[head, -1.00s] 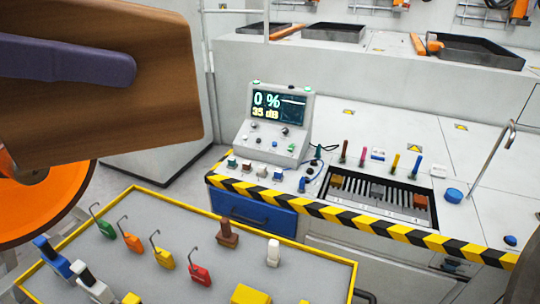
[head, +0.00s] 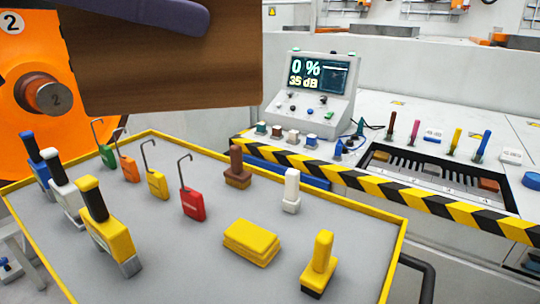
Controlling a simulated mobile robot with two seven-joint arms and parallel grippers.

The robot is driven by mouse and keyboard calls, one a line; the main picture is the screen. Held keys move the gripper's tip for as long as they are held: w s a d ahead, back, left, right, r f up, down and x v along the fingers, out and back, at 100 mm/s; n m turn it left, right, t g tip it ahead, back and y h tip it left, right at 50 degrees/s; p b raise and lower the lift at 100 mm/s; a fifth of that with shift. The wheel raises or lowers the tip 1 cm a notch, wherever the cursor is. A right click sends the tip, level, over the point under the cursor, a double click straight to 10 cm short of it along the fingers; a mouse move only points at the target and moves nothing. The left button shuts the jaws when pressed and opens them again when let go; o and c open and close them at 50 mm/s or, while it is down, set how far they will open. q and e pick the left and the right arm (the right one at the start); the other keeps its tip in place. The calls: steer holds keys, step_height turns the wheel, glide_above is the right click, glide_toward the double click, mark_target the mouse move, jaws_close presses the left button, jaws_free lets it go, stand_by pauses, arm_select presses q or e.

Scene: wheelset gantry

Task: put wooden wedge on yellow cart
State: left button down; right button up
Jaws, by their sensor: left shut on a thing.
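The wooden wedge (head: 165,65) is a large brown block with wood grain, close to the camera at the upper left; its top is cut off by the picture edge. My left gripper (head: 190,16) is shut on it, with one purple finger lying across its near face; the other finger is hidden. The yellow cart (head: 335,222) has a grey top with a yellow rim and fills the lower picture. My right gripper is not in view.
The cart top carries red, yellow, orange and green hooked blocks, several handled tools at left, a yellow block (head: 251,242), a yellow stamp-like tool (head: 319,266) and a white piece (head: 291,191). Bare grey patches lie between them. A console (head: 311,92) stands behind; an orange wheel (head: 35,95) is at left.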

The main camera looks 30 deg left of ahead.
arm_select(q)
step_height(320, 180, down, 33)
steer(key=b, duration=1.9)
steer(key=shift+f, duration=0.2)
steer(key=shift+f+b, duration=0.15)
steer(key=shift+b, duration=0.15)
steer(key=shift+c, duration=2.2)
jaws_free()
steer(key=shift+f, duration=0.1)
steer(key=o, duration=0.4)
steer(key=shift+o, duration=0.2)
steer(key=shift+a+r, duration=0.2)
steer(key=shift+r, duration=0.05)
steer(key=v, duration=1.1)
steer(key=shift+s+a+p, duration=0.2)
steer(key=shift+s+p, duration=0.1)
steer(key=shift+p, duration=0.15)
